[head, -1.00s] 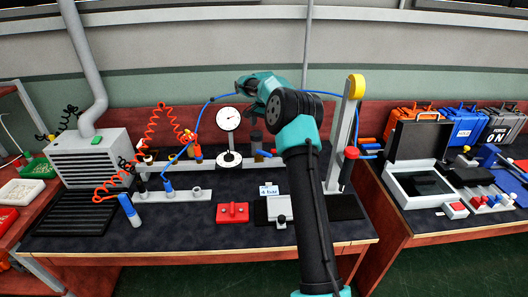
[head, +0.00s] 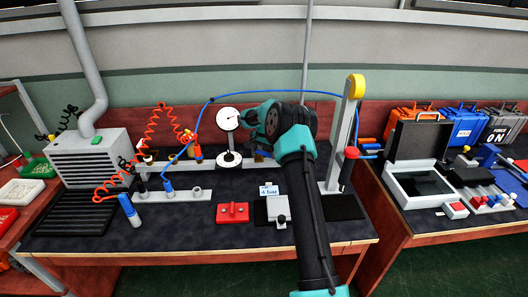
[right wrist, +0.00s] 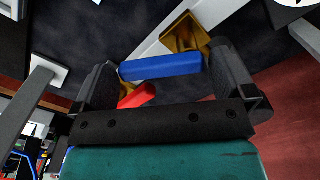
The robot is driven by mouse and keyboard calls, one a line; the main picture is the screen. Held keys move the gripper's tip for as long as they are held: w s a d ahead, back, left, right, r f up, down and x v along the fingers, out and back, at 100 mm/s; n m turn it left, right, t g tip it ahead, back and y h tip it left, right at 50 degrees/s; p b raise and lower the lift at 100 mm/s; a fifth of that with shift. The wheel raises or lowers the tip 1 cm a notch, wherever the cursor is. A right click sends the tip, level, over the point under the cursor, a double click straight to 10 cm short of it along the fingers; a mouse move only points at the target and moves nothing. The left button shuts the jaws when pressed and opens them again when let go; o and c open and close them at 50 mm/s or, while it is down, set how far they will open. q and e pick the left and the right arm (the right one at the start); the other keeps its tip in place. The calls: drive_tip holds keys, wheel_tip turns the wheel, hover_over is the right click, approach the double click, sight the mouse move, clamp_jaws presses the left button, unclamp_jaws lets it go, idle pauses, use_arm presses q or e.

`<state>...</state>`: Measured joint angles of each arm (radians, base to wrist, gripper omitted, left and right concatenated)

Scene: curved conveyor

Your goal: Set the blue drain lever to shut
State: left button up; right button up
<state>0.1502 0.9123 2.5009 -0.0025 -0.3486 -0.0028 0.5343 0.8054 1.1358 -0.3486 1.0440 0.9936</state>
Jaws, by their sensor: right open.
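The blue drain lever (right wrist: 160,66) shows in the right wrist view as a blue bar beside a brass-coloured body (right wrist: 186,38). My right gripper (right wrist: 164,78) is open, with one dark finger near each end of the bar. I cannot tell whether either finger touches it. A red bar (right wrist: 136,96) lies just below the blue one in that view. In the head view my right gripper (head: 252,118) is right of the round gauge (head: 228,118), and the blue lever is hidden behind my arm. My left gripper is not in view.
A post with a yellow top (head: 355,87) stands right of my arm. A blue hose (head: 275,93) arches over the bench. A small sign (head: 268,190) and a red block (head: 232,212) are in front. The grey box (head: 92,158) stands left.

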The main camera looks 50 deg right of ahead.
drive_tip(key=shift+c, duration=0.4)
drive_tip(key=c, duration=1)
